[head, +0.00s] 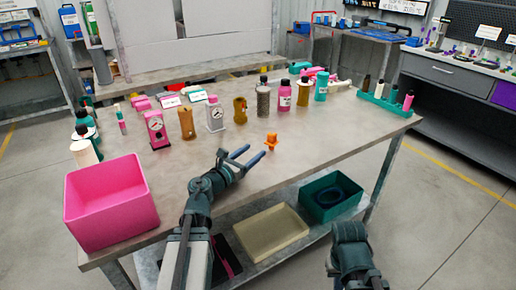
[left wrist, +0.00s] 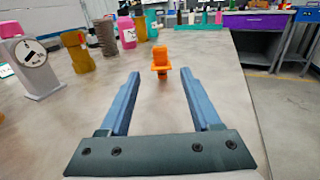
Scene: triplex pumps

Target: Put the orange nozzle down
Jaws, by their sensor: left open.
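The orange nozzle (head: 271,141) stands upright on the grey table (head: 330,128), near its front edge. My left gripper (head: 256,154) is open just to the left of the nozzle in the head view. In the left wrist view the orange nozzle (left wrist: 161,62) stands just beyond the fingertips of my left gripper (left wrist: 160,73), centred between them and apart from both. Nothing is between the fingers. My right arm (head: 350,250) shows at the lower right of the head view, beyond the table's front edge; its fingertips cannot be made out.
A pink bin (head: 110,205) stands at the table's left front. Several bottles and gauges stand in a row behind the nozzle, including a white gauge (head: 214,115) and a pink bottle (head: 285,97). A green rack (head: 385,103) is at the right end. The table around the nozzle is clear.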

